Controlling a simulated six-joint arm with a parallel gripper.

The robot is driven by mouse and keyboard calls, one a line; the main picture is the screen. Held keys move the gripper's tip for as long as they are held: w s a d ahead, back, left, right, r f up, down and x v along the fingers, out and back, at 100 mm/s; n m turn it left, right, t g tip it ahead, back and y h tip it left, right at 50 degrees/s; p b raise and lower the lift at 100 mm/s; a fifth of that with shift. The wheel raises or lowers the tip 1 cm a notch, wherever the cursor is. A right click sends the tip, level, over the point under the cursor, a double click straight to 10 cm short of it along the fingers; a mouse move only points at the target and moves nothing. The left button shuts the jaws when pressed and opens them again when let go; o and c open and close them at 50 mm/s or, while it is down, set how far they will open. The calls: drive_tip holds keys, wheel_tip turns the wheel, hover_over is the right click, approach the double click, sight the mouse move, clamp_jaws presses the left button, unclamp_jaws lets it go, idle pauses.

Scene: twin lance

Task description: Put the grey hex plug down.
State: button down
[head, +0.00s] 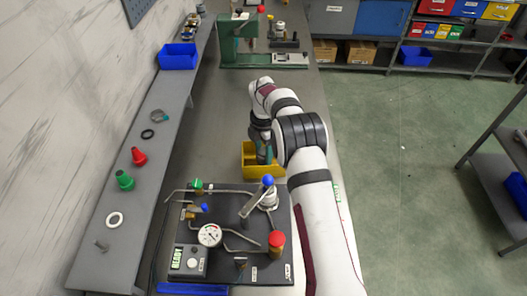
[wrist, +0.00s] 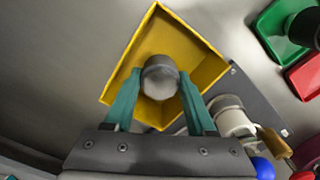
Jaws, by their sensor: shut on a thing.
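My gripper (wrist: 160,76) has teal fingers and is shut on the grey hex plug (wrist: 160,84), seen end-on between the fingertips in the wrist view. The plug is over the open yellow bin (wrist: 133,67). In the head view my gripper (head: 265,155) points down at the yellow bin (head: 268,173), which stands on the bench behind the dark gauge panel. The plug is hidden there by my gripper and the bin. I cannot tell whether the plug touches the bin floor.
The dark panel (head: 225,235) with pipes, gauge and valves stands in front of the bin. A grey shelf (head: 125,215) on the left holds a green part, a red part and rings. A blue bin (head: 178,56) and a green press (head: 262,62) are farther back.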

sight(264, 151)
drive_tip(key=shift+c, duration=1.1)
unclamp_jaws()
drive_tip(key=shift+f, duration=0.15)
drive_tip(key=s+d+r+m, duration=0.1)
drive_tip(key=s+r+m, duration=0.2)
drive_tip(key=r, duration=0.6)
drive_tip(key=s+d+r+m, duration=0.2)
drive_tip(key=s+r+m, duration=0.1)
drive_tip(key=r, duration=0.7)
drive_tip(key=s+d+r+m+y, duration=0.1)
drive_tip(key=s+r+m, duration=0.1)
drive_tip(key=s+m, duration=0.35)
drive_tip(key=s+d+r+m, duration=0.2)
drive_tip(key=s+r+m, duration=0.15)
drive_tip(key=s, duration=0.35)
drive_tip(key=s+f+m, duration=0.3)
drive_tip(key=s+m, duration=0.4)
drive_tip(key=s, duration=0.3)
drive_tip(key=s+d+f+m, duration=0.1)
drive_tip(key=s+f+m, duration=0.1)
drive_tip(key=s+m, duration=0.6)
drive_tip(key=s, duration=0.3)
drive_tip(key=shift+s+d+f+y, duration=0.2)
drive_tip(key=shift+f+y, duration=0.2)
